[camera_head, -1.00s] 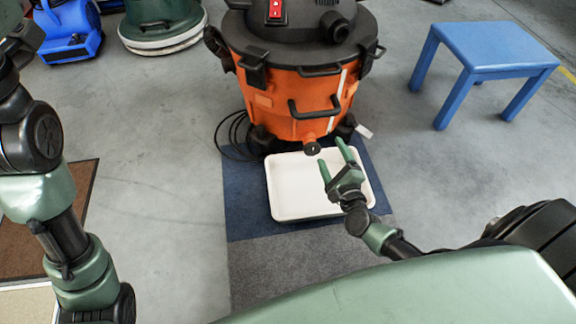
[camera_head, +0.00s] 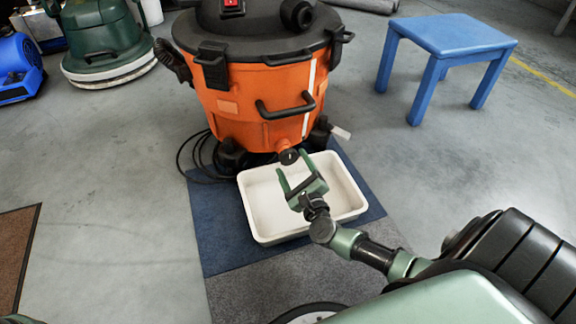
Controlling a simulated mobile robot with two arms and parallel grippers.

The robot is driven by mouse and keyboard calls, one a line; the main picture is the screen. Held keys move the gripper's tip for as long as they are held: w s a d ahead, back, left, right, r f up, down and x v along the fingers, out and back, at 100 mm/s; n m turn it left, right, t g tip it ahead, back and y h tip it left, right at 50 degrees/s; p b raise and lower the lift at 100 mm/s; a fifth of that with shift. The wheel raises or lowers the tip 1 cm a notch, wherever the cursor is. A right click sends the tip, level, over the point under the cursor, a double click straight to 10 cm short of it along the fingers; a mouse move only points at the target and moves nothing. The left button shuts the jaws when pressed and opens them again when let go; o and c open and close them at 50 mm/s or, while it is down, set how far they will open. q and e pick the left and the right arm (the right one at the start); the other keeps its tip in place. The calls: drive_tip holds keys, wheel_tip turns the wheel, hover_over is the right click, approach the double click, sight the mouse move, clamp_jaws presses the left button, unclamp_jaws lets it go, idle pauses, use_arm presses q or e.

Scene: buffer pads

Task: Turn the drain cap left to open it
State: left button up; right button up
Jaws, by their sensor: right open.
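The drain cap (camera_head: 289,156) is a small dark round cap low on the front of the orange vacuum drum (camera_head: 245,105). My right gripper (camera_head: 292,165) is open, with its two green fingers pointing toward the drum. The cap shows between the fingertips in the picture; I cannot tell whether either finger touches it. The white tray (camera_head: 262,238) lies on the floor below the cap, partly hidden by my right gripper. My left gripper is not in view.
A blue stool (camera_head: 450,36) stands at the upper right. A green floor machine (camera_head: 105,45) and a blue blower (camera_head: 18,70) are at the upper left. A black cable (camera_head: 190,160) lies left of the drum.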

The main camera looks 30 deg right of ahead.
sight(289, 161)
drive_tip(key=b+x, duration=0.1)
drive_tip(key=x, duration=0.2)
drive_tip(key=shift+w+f, duration=0.15)
drive_tip(key=shift+w, duration=0.15)
drive_tip(key=shift+w+d, duration=0.1)
drive_tip(key=shift+w, duration=0.2)
drive_tip(key=c, duration=1.4)
drive_tip(key=shift+o, duration=0.2)
drive_tip(key=shift+r+n+p, duration=0.2)
drive_tip(key=shift+n+p, duration=1.25)
drive_tip(key=shift+n, duration=0.35)
drive_tip(key=n+p, duration=0.3)
drive_tip(key=n, duration=0.3)
drive_tip(key=shift+f+p, duration=0.1)
drive_tip(key=shift+p, duration=0.25)
drive_tip(key=n+p, duration=0.2)
drive_tip(key=n, duration=0.3)
drive_tip(key=shift+f+n, duration=0.15)
drive_tip(key=shift+n, duration=0.25)
drive_tip(key=n+p, duration=0.2)
drive_tip(key=n, duration=0.3)
drive_tip(key=shift+f, duration=0.1)
drive_tip(key=shift+n, duration=0.3)
